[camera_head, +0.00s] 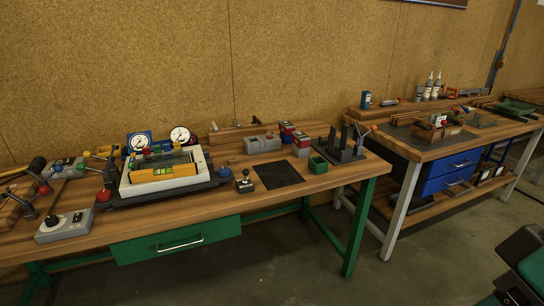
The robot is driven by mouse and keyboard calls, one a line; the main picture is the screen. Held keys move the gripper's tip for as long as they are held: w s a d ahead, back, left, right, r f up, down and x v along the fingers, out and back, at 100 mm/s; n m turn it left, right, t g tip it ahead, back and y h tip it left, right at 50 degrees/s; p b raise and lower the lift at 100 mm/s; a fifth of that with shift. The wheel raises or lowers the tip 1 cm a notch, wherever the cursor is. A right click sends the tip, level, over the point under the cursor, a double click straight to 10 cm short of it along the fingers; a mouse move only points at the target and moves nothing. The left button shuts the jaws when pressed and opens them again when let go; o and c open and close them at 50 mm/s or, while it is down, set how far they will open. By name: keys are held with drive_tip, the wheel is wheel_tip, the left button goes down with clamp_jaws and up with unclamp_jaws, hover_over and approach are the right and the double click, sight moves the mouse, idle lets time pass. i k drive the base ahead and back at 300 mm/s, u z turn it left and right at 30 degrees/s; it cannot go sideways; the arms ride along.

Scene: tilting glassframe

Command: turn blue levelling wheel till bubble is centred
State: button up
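A white tilting frame (142,188) sits on a dark base on the left workbench. A yellow spirit level with a green vial (162,173) lies across it; the bubble is too small to make out. A small round blue part (224,172), possibly the blue levelling wheel, is at the right front corner of the base. A red ball-shaped part (103,195) is at the left front corner. No gripper fingers can be made out in this view.
Two dial gauges (180,136) stand behind the frame. A small joystick box (244,184) is close to its right, beside a dark mat (278,175). A grey knob box (66,226) sits front left. Dark and green parts (524,264) fill the lower right corner. Floor shows in front.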

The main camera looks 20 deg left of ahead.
sight(222, 172)
drive_tip(key=z, duration=0.05)
drive_tip(key=i, duration=1.65)
drive_tip(key=u, duration=1.4)
drive_tip(key=i, duration=0.6)
drive_tip(key=u, duration=0.5)
